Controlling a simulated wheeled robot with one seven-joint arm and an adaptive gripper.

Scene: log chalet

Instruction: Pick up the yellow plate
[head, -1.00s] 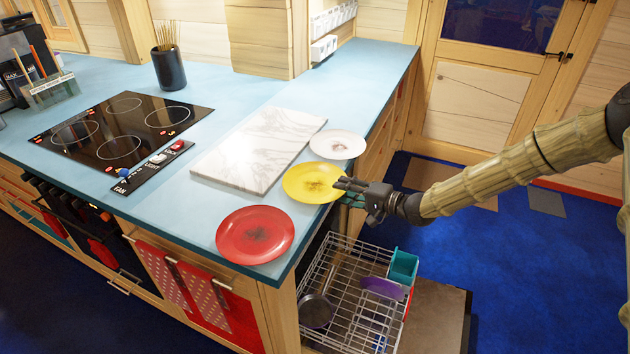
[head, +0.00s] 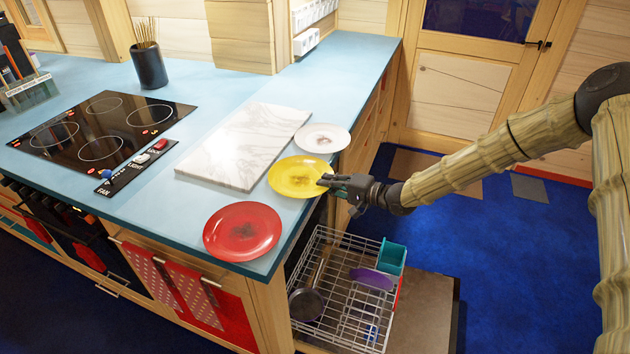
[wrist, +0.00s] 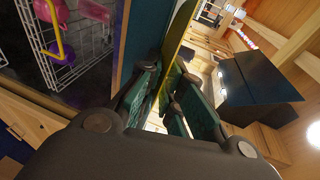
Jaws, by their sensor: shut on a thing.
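The yellow plate (head: 296,176) has a dark smudge in its middle and is on the blue counter at its right edge, between the red and white plates. My gripper (head: 328,184) is shut on the plate's right rim, reaching in from the right. In the wrist view the plate (wrist: 178,42) shows edge-on as a thin yellow-green band running between the dark green fingers (wrist: 165,92). I cannot tell whether the plate is lifted clear of the counter.
A red plate (head: 242,231) and a white plate (head: 322,138) lie on either side. A marble board (head: 243,146) lies to the left, beside a black cooktop (head: 104,128). An open dish rack (head: 345,300) with a pan and purple plate is below the counter edge.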

